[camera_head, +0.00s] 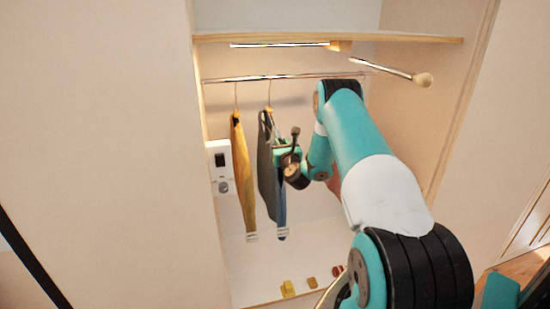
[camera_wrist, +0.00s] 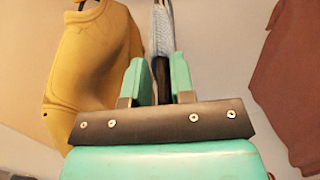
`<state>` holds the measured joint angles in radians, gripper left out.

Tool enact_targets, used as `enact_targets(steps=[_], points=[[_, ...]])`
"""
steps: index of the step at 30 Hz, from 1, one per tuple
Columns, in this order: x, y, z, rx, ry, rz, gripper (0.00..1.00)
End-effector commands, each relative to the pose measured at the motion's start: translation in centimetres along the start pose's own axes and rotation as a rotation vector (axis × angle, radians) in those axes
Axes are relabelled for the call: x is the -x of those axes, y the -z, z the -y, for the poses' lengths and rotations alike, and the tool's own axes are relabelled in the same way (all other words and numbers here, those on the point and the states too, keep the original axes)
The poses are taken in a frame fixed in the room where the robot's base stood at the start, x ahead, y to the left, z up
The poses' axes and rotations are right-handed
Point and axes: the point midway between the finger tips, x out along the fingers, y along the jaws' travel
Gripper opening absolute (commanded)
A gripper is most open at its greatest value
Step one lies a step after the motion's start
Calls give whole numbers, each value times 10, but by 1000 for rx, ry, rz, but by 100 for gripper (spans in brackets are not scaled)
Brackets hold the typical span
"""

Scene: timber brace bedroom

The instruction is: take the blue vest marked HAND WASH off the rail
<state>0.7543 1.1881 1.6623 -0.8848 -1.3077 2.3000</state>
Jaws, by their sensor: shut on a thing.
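The blue vest (camera_head: 282,205) hangs beside a dark grey garment (camera_head: 266,170) in the head view, its upper part covered by my gripper (camera_head: 284,149). A pale tag shows at its lower end; no lettering can be read. In the wrist view my gripper (camera_wrist: 161,72) has its two teal fingers close together, shut on a narrow edge-on thing between them. A pale grey-blue strip of cloth (camera_wrist: 162,30) rises just above the fingers, which fits the vest. The rail (camera_head: 285,77) runs above; a hanger hook is on it over the dark garment.
A yellow garment (camera_head: 238,160) hangs to the left, close to the fingers in the wrist view. A red-brown garment (camera_wrist: 290,85) hangs to the right. Small blocks (camera_head: 288,289) lie on the wardrobe floor.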

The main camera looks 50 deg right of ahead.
Motion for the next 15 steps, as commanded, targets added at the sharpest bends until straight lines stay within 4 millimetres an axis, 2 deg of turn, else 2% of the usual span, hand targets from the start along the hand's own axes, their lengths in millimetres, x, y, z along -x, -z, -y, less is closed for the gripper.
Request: enact_targets(steps=[1, 4, 15], points=[[-2, -12, 0, 0, 2, 2, 0], [-3, -21, 0, 0, 3, 3, 0], [4, -16, 0, 1, 4, 4, 0]])
